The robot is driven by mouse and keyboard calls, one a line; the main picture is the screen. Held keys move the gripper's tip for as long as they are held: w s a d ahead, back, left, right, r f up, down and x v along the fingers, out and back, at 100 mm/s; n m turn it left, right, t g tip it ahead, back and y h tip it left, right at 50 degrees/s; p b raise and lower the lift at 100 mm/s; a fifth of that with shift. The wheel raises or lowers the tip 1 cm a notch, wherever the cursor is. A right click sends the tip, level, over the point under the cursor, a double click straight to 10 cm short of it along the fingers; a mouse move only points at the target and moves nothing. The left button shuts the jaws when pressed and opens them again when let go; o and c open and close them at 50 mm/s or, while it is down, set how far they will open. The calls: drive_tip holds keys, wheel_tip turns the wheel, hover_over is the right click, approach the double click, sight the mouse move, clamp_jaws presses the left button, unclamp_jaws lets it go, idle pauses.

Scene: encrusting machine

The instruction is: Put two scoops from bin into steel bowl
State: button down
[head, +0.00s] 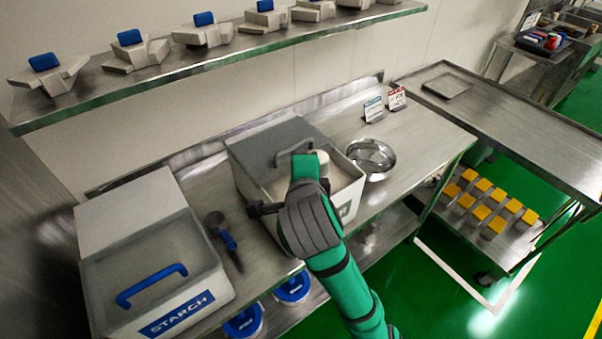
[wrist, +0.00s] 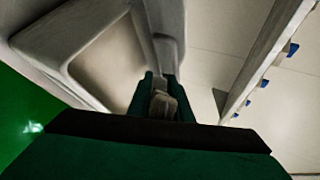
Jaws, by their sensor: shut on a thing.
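The bin (head: 352,208) stands mid-counter, with pale contents showing beside my arm. Its grey lid (head: 258,150) appears raised at the back. My gripper (head: 305,168) is over the bin, shut on what looks like the lid's grey handle (head: 284,157). In the wrist view the grey handle (wrist: 170,55) runs between my green fingers (wrist: 160,98), with a framed panel beside it. The steel bowl (head: 371,158) stands right of the bin and looks empty. A scoop (head: 222,228) with a blue handle lies on the counter left of the bin, apart from my gripper. My arm hides much of the bin's front.
A bin labelled STARCH (head: 182,312) with a blue handle stands at the left. Two small signs (head: 385,103) stand behind the bowl. A shelf (head: 225,52) with several blue-topped items runs above. The counter (head: 425,140) right of the bowl is clear.

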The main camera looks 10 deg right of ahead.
drive_tip(key=r, duration=0.3)
drive_tip(key=shift+s+a+r+t, duration=0.25)
drive_tip(key=shift+a+r+t, duration=0.05)
drive_tip(key=shift+r, duration=0.05)
drive_tip(key=shift+d, duration=0.15)
idle(0.5)
drive_tip(key=shift+w, duration=0.1)
